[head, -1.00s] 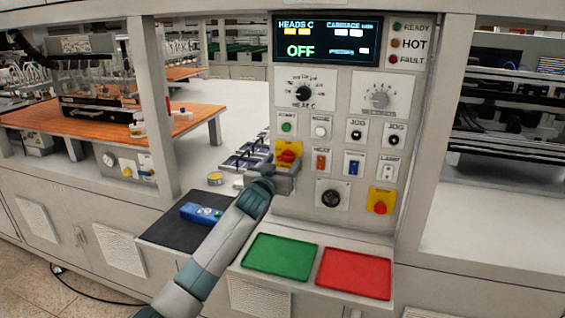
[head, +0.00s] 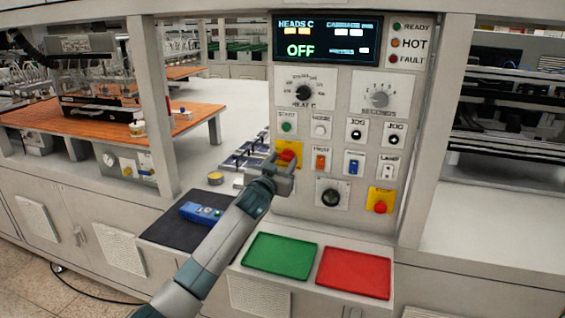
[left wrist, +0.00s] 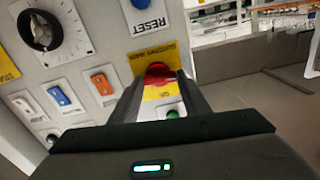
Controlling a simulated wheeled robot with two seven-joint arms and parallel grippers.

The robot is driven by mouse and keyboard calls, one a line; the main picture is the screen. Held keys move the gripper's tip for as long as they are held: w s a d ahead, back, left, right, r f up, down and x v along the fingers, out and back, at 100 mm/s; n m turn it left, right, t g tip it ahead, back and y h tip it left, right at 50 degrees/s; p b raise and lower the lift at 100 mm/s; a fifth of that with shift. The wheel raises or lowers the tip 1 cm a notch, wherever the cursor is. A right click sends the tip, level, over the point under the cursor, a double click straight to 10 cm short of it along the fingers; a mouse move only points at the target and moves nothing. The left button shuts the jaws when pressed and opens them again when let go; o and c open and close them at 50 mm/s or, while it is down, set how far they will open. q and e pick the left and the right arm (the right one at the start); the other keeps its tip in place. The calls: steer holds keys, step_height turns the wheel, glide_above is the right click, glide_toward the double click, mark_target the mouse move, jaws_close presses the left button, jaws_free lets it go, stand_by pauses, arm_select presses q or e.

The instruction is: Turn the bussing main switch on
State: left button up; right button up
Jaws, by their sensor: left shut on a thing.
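The main switch is a red rotary knob on a yellow plate (head: 289,148) at the left of the control panel. My left gripper (head: 284,170) reaches it from below left and is shut on the red knob. In the left wrist view the red knob (left wrist: 158,74) sits between the fingertips of my left gripper (left wrist: 160,86), with its yellow plate (left wrist: 146,54) around it. The gripper partly hides the knob in the head view. The display (head: 328,40) reads OFF in green. My right gripper is not in view.
Nearby are the orange switch (head: 320,159), blue switch (head: 354,163), black knob (head: 330,197) and red stop button (head: 380,207). A green tray (head: 280,256) and red tray (head: 354,273) lie below. A blue device (head: 202,213) rests on a dark mat (head: 165,236).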

arm_select(q)
steer(key=m, duration=0.4)
steer(key=shift+p, duration=0.3)
steer(key=m+p, duration=0.1)
steer(key=m, duration=0.3)
steer(key=shift+m, duration=0.3)
steer(key=m+p, duration=0.1)
steer(key=m, duration=0.3)
steer(key=shift+d+m, duration=0.1)
steer(key=shift+m, duration=0.2)
steer(key=m+p, duration=0.1)
steer(key=m, duration=0.2)
steer(key=shift+d, duration=0.1)
steer(key=shift+s+m, duration=0.1)
steer(key=shift+m, duration=0.3)
steer(key=o, duration=1)
steer(key=shift+o, duration=0.2)
steer(key=shift+s, duration=0.1)
